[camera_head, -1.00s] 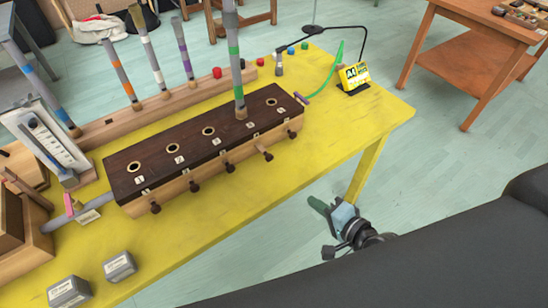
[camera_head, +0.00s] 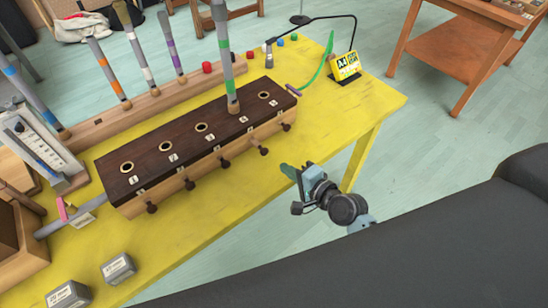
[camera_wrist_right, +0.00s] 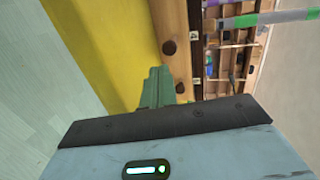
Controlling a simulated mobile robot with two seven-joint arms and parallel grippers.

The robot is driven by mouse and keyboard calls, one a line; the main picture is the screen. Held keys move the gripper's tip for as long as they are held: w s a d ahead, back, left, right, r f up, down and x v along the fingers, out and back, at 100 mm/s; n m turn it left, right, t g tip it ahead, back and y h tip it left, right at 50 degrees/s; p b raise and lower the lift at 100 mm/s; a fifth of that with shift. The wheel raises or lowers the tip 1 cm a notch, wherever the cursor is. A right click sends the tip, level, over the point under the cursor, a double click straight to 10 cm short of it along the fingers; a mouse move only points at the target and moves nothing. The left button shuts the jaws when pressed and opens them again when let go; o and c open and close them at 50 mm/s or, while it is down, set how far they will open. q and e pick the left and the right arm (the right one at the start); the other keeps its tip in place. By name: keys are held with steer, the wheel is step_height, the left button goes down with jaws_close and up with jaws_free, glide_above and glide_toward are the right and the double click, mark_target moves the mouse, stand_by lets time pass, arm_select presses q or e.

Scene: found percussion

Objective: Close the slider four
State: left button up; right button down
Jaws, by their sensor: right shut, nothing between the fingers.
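A long wooden box (camera_head: 185,145) with a dark top stands on the yellow table, with a row of dark slider knobs along its front. The slider four knob (camera_head: 264,151) sticks out farther than the others on a pale rod. A grey tube with a green band (camera_head: 224,60) stands upright in hole four. My right gripper (camera_head: 289,172) is shut and empty, with green fingers, in front of the box near knob four and apart from it. In the right wrist view its fingers (camera_wrist_right: 158,75) point toward the box front, where two knobs show. My left gripper is not in view.
Yellow table (camera_head: 330,130) is clear in front of the box. A yellow sign (camera_head: 346,66) and green hose stand at the far right end. Two grey blocks (camera_head: 118,268) lie at the front left. A rack of banded tubes (camera_head: 130,115) stands behind.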

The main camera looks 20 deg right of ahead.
mark_target(266, 150)
steer(key=x, duration=0.3)
steer(key=r+x, duration=0.1)
steer(key=x, duration=0.1)
steer(key=shift+w+a, duration=0.25)
steer(key=shift+w, duration=0.25)
steer(key=shift+w+a, duration=0.35)
steer(key=shift+w, duration=0.5)
steer(key=shift+w+a, duration=0.3)
steer(key=shift+w, duration=0.6)
steer(key=shift+r, duration=0.1)
